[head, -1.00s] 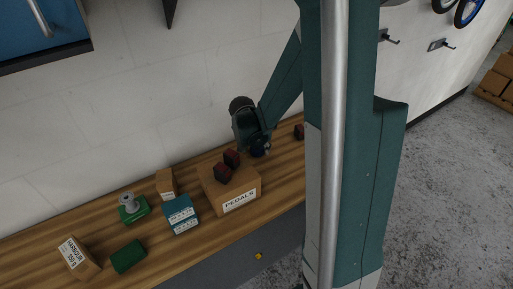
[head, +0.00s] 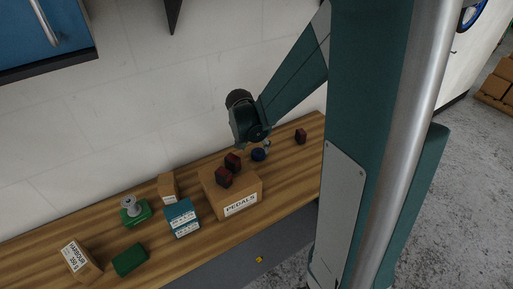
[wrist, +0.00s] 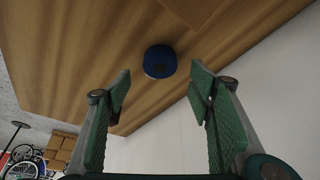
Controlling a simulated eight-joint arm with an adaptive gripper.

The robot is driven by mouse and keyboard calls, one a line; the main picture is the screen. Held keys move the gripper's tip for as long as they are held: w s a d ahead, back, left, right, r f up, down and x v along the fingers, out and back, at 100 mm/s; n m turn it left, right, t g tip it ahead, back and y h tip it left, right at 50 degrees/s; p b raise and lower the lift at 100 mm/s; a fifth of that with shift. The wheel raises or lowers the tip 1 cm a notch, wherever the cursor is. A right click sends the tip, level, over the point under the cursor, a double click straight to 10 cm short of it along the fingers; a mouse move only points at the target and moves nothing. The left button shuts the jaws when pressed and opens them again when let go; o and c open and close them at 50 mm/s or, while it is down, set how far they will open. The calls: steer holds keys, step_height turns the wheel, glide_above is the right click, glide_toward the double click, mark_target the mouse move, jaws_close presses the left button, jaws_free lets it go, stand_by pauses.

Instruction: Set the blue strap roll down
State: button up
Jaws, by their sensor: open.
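The blue strap roll (head: 258,154) rests on the wooden workbench (head: 290,166), just behind and to the right of the PEDALS box. In the wrist view the blue roll (wrist: 160,61) sits on the wood, apart from the fingertips and centred between them. My gripper (wrist: 157,95) is open and empty, with its green finger pads spread wide. In the head view my gripper (head: 264,142) is above the roll; its fingers are small and partly hidden there.
The PEDALS box (head: 240,204) carries dark red blocks (head: 224,176). Another dark red block (head: 300,136) stands to the right. Teal boxes (head: 182,219), a small brown box (head: 168,188), green items (head: 130,259) and a HARBOUR box (head: 80,262) are to the left. The wall is close behind.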

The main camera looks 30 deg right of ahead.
steer(key=v, duration=0.6)
steer(key=shift+p, duration=0.3)
stand_by(0.5)
steer(key=s+a+r+n+t+y, duration=0.1)
steer(key=s+a+r+n+t, duration=0.1)
steer(key=s+a+r+n, duration=0.3)
steer(key=s+a+r+n+t+y, duration=0.2)
steer(key=s+a+r+n, duration=0.4)
steer(key=s+a, duration=0.7)
steer(key=shift+s+a+r+t+y, duration=0.2)
steer(key=shift+s+r+t+y, duration=0.15)
steer(key=shift+s+r, duration=0.7)
